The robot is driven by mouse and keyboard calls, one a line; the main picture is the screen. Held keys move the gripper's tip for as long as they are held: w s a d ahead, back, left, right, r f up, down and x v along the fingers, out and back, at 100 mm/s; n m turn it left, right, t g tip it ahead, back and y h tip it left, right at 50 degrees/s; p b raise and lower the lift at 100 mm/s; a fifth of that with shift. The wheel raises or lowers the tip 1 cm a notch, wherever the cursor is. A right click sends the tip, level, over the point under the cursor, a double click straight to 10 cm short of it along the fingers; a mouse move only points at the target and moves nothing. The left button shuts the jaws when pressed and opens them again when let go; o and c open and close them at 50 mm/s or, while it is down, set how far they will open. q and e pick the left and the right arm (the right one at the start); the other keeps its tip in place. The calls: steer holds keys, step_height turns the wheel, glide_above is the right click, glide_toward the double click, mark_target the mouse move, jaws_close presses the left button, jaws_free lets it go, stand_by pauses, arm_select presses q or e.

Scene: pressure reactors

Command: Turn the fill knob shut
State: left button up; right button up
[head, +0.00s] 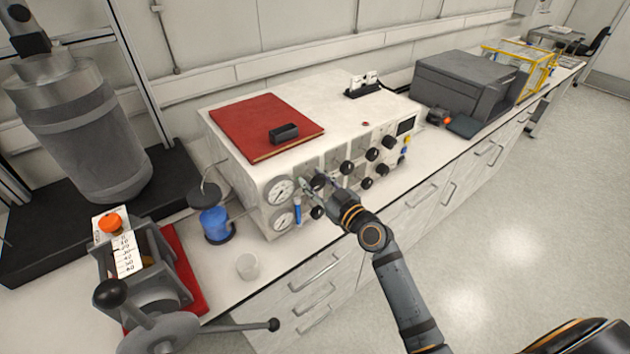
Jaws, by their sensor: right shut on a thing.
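A white control box (252,178) stands on the bench, with gauges, a display and several black knobs on its front. My right gripper (314,187) is at the left part of this front, shut on a black knob (318,180) beside the upper gauge. The fingers partly cover this knob. I cannot read its label or its turn angle, so I cannot tell from lettering that it is the fill knob. Another black knob (317,212) sits just below my fingers. My left gripper is not in view.
Close to the held knob are the upper gauge (280,190), the lower gauge (283,221), a blue-handled part (297,212) and a second upper knob (346,167). The floor at right is clear.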

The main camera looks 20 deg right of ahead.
steer(key=shift+m, duration=0.3)
steer(key=m, duration=0.2)
steer(key=shift+f+m, duration=0.1)
steer(key=shift+m, duration=0.2)
steer(key=m, duration=0.4)
steer(key=shift+m, duration=0.3)
steer(key=m, duration=0.5)
steer(key=m+p, duration=0.1)
steer(key=m, duration=0.4)
steer(key=shift+p, duration=0.35)
steer(key=o, duration=0.9)
steer(key=shift+s, duration=0.1)
